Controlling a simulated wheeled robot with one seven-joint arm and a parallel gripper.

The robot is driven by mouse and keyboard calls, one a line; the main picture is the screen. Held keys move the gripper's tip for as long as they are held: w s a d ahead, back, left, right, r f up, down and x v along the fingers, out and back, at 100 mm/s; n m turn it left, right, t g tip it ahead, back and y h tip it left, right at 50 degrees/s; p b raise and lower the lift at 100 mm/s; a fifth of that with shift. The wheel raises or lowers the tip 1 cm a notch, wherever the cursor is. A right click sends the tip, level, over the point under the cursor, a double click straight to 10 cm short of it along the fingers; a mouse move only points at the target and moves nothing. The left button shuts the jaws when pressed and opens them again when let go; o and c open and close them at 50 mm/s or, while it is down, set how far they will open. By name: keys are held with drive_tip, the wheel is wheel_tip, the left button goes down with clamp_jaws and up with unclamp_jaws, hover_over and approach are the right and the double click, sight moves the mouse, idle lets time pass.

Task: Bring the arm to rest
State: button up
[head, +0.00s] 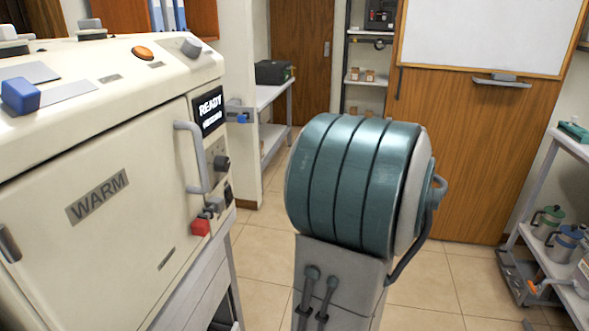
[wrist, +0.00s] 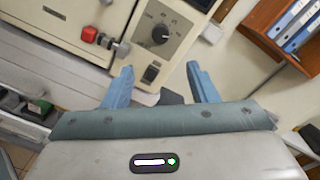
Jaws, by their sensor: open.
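My gripper (wrist: 160,68) shows in the wrist view with its two blue fingers spread apart. Nothing is held between them. Past the fingertips is the front of a cream machine (wrist: 60,22), with a black dial (wrist: 160,34) and a red knob (wrist: 89,34). I cannot tell how far the fingers are from it. In the head view a teal ribbed part of my arm stands in the middle, and my gripper is not visible there.
In the head view the cream machine (head: 100,205) marked WARM is at left, with a screen reading READY (head: 208,111). A trolley (head: 562,142) with jugs stands at right. A wooden door (head: 300,60) and whiteboard (head: 490,35) are behind. Some tiled floor is clear.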

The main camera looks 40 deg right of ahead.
idle(0.4)
drive_tip(key=a+f+n+g+h+p, duration=0.1)
drive_tip(key=a+f+n+g+p, duration=0.2)
drive_tip(key=a+n+g+p, duration=0.85)
drive_tip(key=s+a+f+n+h, duration=0.2)
drive_tip(key=s+a+n+h, duration=0.5)
drive_tip(key=a, duration=0.5)
drive_tip(key=n+t+h, duration=0.1)
drive_tip(key=n+h, duration=0.1)
drive_tip(key=h, duration=0.1)
drive_tip(key=shift+s+f, duration=0.15)
drive_tip(key=shift+s, duration=0.1)
